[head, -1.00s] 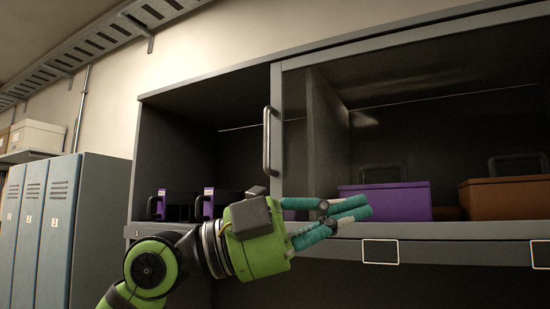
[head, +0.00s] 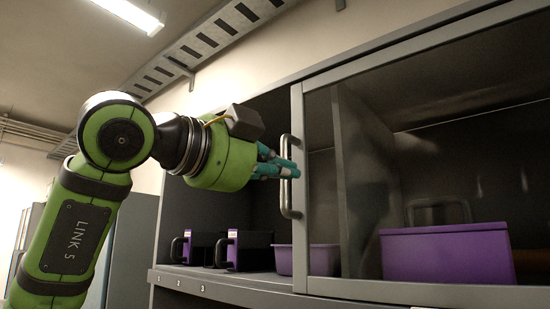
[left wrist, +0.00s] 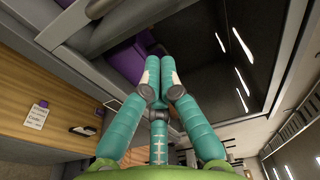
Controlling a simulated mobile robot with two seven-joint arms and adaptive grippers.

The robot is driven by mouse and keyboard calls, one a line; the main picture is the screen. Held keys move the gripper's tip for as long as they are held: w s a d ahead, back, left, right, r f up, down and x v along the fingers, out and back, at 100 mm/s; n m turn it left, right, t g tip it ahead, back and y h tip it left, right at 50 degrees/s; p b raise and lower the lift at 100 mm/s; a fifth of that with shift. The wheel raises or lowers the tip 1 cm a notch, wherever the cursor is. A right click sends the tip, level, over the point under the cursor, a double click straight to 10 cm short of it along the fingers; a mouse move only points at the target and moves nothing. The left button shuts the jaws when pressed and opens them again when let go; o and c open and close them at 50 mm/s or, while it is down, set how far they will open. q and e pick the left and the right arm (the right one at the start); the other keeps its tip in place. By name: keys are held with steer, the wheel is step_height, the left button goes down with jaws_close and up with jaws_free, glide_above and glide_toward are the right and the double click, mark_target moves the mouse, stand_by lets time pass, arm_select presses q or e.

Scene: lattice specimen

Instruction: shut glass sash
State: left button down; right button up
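The glass sash (head: 440,130) is a grey-framed pane over the right part of the cabinet. The left part of the cabinet front stands open. An upright bar handle (head: 288,204) is on the left stile of the sash. My left gripper (head: 292,170) has green-blue fingers, drawn together, at mid-height of the handle, overlapping it in the head view. I cannot tell whether they touch it. In the left wrist view the gripper (left wrist: 163,70) has its fingers converging with nothing seen between them, and dark reflective glass (left wrist: 225,60) lies beyond. My right gripper is not in view.
Purple-fronted dark bins (head: 250,250) and a purple tray (head: 308,258) stand on the shelf in the open part. A larger purple box (head: 445,252) is behind the glass. A slotted rail (head: 225,30) runs above.

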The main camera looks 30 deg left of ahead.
mark_target(333, 183)
arm_select(q)
steer(key=p+x, duration=0.3)
steer(key=x, duration=0.4)
steer(key=shift+w+f, duration=0.1)
steer(key=shift+w, duration=0.3)
steer(key=shift+s+a+f+p, duration=0.15)
steer(key=shift+a+p, duration=0.25)
steer(key=shift+a, duration=0.5)
steer(key=shift+s+a+f+p, duration=0.15)
steer(key=shift+a+p, duration=0.2)
steer(key=shift+a, duration=0.55)
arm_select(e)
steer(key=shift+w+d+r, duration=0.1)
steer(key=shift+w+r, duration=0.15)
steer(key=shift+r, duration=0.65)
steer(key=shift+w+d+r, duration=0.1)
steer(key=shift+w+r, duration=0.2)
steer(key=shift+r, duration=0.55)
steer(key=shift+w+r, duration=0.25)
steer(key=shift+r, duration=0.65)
